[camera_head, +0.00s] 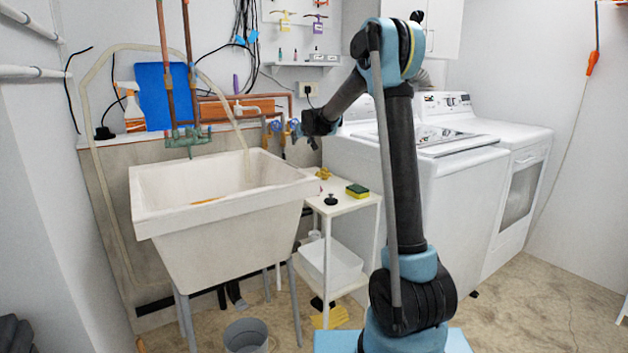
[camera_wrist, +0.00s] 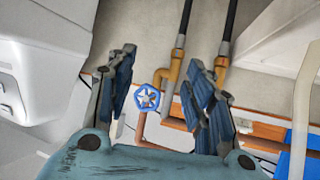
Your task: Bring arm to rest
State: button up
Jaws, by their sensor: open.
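My arm stands upright at the right of the head view and reaches left, with its forearm bent down. My gripper (camera_head: 298,146) is in front of the wall behind the sink's right end, close to the blue valve handles (camera_head: 276,126). In the wrist view my gripper (camera_wrist: 160,62) has its two blue-padded fingers spread wide, with nothing held between them. A blue valve wheel (camera_wrist: 147,97) shows between the fingers. I cannot tell how far it is from them.
The white utility sink (camera_head: 225,212) is left of my gripper. A small white shelf (camera_head: 345,203) holds a sponge (camera_head: 357,190). The washer (camera_head: 425,180) and dryer (camera_head: 518,185) stand to the right. A grey bucket (camera_head: 246,335) is on the floor. The right floor is mostly clear.

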jog(key=s+d+f+m+g+h, duration=0.1)
jog(key=s+d, duration=0.5)
jog(key=s, duration=0.4)
jog(key=s+d+f+g+h, duration=0.1)
jog(key=s+d+g, duration=0.1)
jog(key=s+d, duration=0.6)
jog(key=s+d+m+g, duration=0.1)
jog(key=s+d, duration=0.4)
jog(key=s, duration=0.8)
jog(key=s+d+f+g, duration=0.2)
jog(key=s+f, duration=0.4)
jog(key=s, duration=0.5)
jog(key=s+d+f+g, duration=0.1)
jog(key=s+d+f, duration=0.2)
jog(key=s+f, duration=0.3)
jog(key=s+d+f+m+g+h, duration=0.1)
jog(key=s+f, duration=0.4)
jog(key=s, duration=1.2)
jog(key=shift+d+f+g, duration=0.4)
jog(key=shift+d+g, duration=0.25)
jog(key=shift+g, duration=0.15)
jog(key=shift+w+f, duration=0.2)
jog(key=shift+w, duration=0.25)
